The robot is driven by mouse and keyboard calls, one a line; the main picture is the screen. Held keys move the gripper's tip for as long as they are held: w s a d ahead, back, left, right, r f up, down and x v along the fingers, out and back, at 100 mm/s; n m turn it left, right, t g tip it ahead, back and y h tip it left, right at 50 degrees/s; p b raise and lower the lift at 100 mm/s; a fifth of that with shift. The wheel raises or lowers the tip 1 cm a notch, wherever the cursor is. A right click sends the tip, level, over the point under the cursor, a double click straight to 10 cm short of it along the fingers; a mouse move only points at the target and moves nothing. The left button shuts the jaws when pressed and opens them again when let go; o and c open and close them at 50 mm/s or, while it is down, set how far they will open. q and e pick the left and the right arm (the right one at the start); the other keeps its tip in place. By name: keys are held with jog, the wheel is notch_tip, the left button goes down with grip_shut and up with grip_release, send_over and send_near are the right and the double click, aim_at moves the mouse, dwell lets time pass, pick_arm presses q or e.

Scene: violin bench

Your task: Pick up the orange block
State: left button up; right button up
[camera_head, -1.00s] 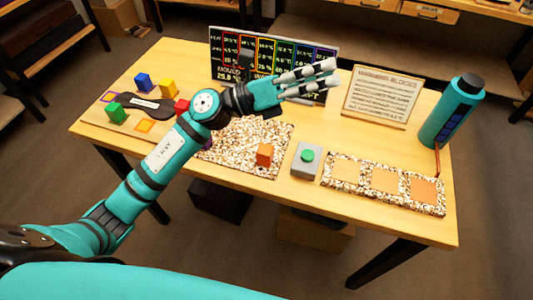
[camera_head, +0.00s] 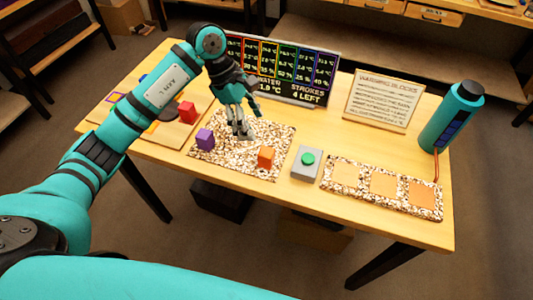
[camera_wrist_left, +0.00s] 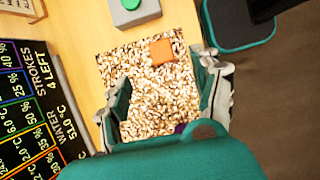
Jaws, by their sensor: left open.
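The orange block (camera_head: 266,157) sits on the speckled mat (camera_head: 228,165), near its right front side. In the left wrist view the orange block (camera_wrist_left: 162,51) lies beyond the fingertips, at the far part of the mat. My left gripper (camera_head: 243,128) points down over the back of the mat, behind and to the left of the orange block. It is open and empty, and its fingers (camera_wrist_left: 168,100) are spread apart in the left wrist view. My right gripper is in neither view.
A purple block (camera_head: 205,139) is on the mat's left part; a red block (camera_head: 186,112) stands farther left. A grey box with a green button (camera_head: 307,161) is right of the mat. A display board (camera_head: 310,75) stands behind. A speckled strip (camera_head: 362,204) and teal bottle (camera_head: 452,115) are at right.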

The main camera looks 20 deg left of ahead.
aim_at(266, 152)
pick_arm(q)
jog(key=p+x, duration=0.1)
jog(key=x, duration=0.5)
jog(key=shift+d+f+p, duration=0.1)
jog(key=shift+d+p, duration=0.05)
jog(key=shift+p, duration=0.15)
jog(key=p+x, duration=0.2)
jog(key=x, duration=0.2)
jog(key=shift+s+f+p, duration=0.1)
jog(key=shift+p, duration=0.2)
jog(key=shift+d+f, duration=0.1)
jog(key=shift+f, duration=0.5)
jog(key=c, duration=1.2)
jog(key=shift+r, duration=0.1)
